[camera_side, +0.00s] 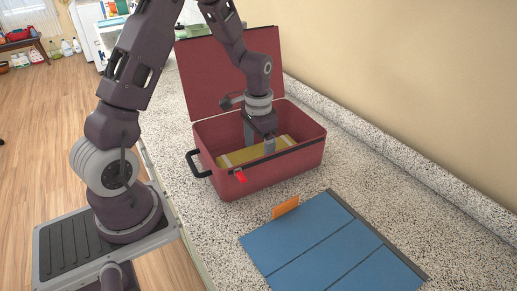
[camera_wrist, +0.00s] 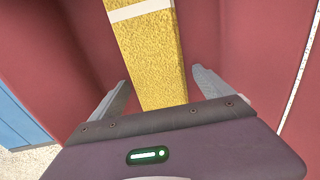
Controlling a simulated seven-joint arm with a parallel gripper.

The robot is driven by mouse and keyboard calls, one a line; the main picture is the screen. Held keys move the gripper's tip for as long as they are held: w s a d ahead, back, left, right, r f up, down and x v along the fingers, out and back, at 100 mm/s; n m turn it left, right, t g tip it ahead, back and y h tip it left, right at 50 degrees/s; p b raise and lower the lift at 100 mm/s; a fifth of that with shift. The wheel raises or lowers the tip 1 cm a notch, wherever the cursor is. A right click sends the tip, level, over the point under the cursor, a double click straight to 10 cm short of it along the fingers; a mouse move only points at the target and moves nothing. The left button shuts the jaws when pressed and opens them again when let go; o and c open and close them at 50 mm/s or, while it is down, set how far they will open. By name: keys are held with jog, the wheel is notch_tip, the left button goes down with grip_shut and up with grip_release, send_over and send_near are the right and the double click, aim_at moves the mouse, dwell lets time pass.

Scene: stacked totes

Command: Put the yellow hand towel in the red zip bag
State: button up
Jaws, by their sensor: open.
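The red zip bag (camera_side: 262,174) stands open on the speckled counter, its lid raised at the back. The yellow hand towel (camera_side: 243,155) lies inside the bag, long and folded, with pale stripes. It also shows in the wrist view (camera_wrist: 152,55), running from the top down between the fingers. My gripper (camera_side: 261,146) is inside the bag, pointing down over the towel. In the wrist view my gripper (camera_wrist: 162,95) is open, with one finger on each side of the towel and visible gaps to it. The towel's near end is hidden behind the gripper body.
A blue panelled mat (camera_side: 315,240) with an orange tab (camera_side: 286,207) lies on the counter in front of the bag. The bag has a black side handle (camera_side: 197,164) and a red zip pull (camera_side: 240,177). A wall runs behind the counter at the right.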

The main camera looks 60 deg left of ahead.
jog(key=s+d+r+t, duration=0.1)
jog(key=s+d+r, duration=0.1)
jog(key=r, duration=0.7)
jog(key=s+d+r, duration=0.1)
jog(key=d+r, duration=0.1)
jog(key=r, duration=0.7)
jog(key=s+d+r+t, duration=0.2)
jog(key=s+d, duration=0.2)
jog(key=s, duration=0.4)
jog(key=s+d+r+n+t, duration=0.1)
jog(key=s+d, duration=0.3)
jog(key=s, duration=0.5)
jog(key=shift+d+r+t, duration=0.4)
jog(key=shift+r+t, duration=0.05)
jog(key=shift+t, duration=0.35)
